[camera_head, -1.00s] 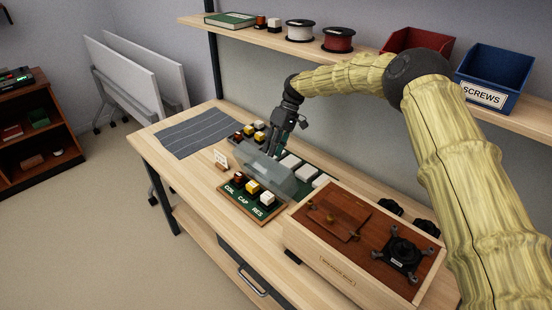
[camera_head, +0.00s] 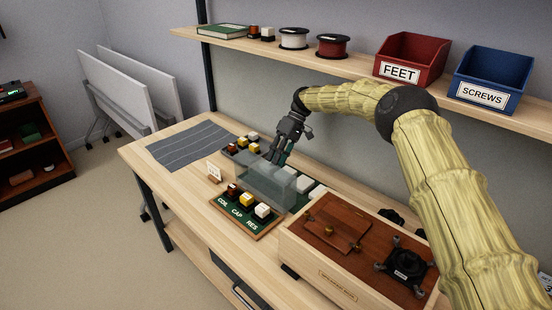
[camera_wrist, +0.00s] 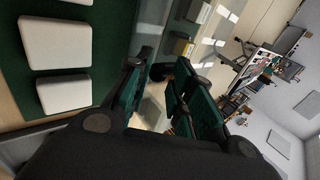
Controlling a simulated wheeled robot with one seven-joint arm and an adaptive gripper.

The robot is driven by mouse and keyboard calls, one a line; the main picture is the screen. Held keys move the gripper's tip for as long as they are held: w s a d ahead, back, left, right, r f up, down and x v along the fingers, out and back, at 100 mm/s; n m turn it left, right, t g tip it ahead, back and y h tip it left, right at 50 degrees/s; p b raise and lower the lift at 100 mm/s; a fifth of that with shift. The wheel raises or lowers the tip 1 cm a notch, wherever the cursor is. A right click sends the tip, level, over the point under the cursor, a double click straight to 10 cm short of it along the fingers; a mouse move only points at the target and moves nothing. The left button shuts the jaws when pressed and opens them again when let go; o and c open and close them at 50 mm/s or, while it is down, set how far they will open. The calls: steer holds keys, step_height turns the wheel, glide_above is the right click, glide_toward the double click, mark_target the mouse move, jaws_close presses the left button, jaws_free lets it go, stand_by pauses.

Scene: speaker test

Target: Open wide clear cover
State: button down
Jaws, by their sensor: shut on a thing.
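The wide clear cover (camera_head: 268,188) is a see-through, box-like lid on the workbench, behind the COIL, CAP and RES tray and in front of a row of white blocks. My gripper (camera_head: 277,158) reaches down to its back upper edge and is shut on it. In the wrist view my gripper's dark green fingers (camera_wrist: 163,97) are close together; the exact contact is hard to make out. I cannot tell how far the cover is tilted.
The labelled tray (camera_head: 232,216) holds small coloured parts. A wooden box (camera_head: 330,277) stands at the right, a striped mat (camera_head: 190,145) at the left. A small sign (camera_head: 214,171) stands near the cover. A shelf with a red bin (camera_head: 412,58) and blue bin (camera_head: 493,75) runs behind.

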steer(key=shift+s+a+f, duration=0.15)
steer(key=shift+s+f, duration=0.2)
steer(key=shift+f, duration=0.3)
steer(key=shift+s+a+f, duration=0.15)
steer(key=shift+s+f, duration=0.15)
steer(key=shift+f, duration=0.35)
steer(key=c, duration=1.1)
jaws_free()
steer(key=shift+a, duration=0.1)
steer(key=o, duration=0.3)
steer(key=shift+w, duration=0.15)
